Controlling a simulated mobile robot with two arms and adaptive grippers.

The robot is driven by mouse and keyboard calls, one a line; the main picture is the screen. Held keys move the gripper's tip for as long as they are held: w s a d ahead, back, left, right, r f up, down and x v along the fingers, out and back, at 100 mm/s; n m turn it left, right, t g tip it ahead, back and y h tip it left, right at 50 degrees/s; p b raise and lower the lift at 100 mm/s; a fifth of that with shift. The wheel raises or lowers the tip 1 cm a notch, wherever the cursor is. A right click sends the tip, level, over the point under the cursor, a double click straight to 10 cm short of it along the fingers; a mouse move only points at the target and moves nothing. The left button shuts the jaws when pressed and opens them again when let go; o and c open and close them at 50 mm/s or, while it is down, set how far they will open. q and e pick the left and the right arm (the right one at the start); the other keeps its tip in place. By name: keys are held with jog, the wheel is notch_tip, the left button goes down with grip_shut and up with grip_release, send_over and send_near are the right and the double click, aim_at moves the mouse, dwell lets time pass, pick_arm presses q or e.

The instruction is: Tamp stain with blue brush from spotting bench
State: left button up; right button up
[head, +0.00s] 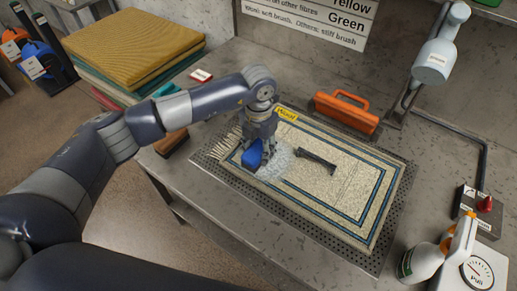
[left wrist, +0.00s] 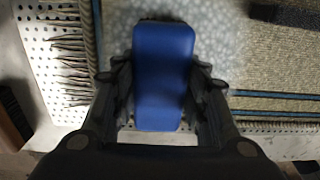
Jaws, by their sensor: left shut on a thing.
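The blue brush (head: 252,155) is held in my left gripper (head: 260,143), low over the rug. In the left wrist view the blue brush block (left wrist: 164,75) sits between both fingers of my left gripper (left wrist: 165,95), which are shut on its sides. A pale, foamy-looking stain patch (head: 277,165) lies on the beige rug (head: 345,200) with blue border lines, under and beside the brush. I cannot tell whether the brush touches the rug. My right gripper is not in view.
A black brush-like tool (head: 316,160) lies on the rug. A yellow tag (head: 287,114) is at the rug's back edge. A spray bottle (head: 422,260), a gauge (head: 478,271) and a red-knobbed box (head: 482,204) are at right.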

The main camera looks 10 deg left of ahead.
pick_arm(q)
jog(key=shift+s+f, duration=0.1)
jog(key=shift+s, duration=0.05)
jog(key=shift+r, duration=0.55)
jog(key=shift+f, duration=0.5)
dwell(0.5)
jog(key=shift+f+b, duration=0.2)
jog(key=shift+b, duration=0.3)
dwell(0.9)
jog(key=shift+r, duration=0.65)
jog(key=shift+f, duration=0.45)
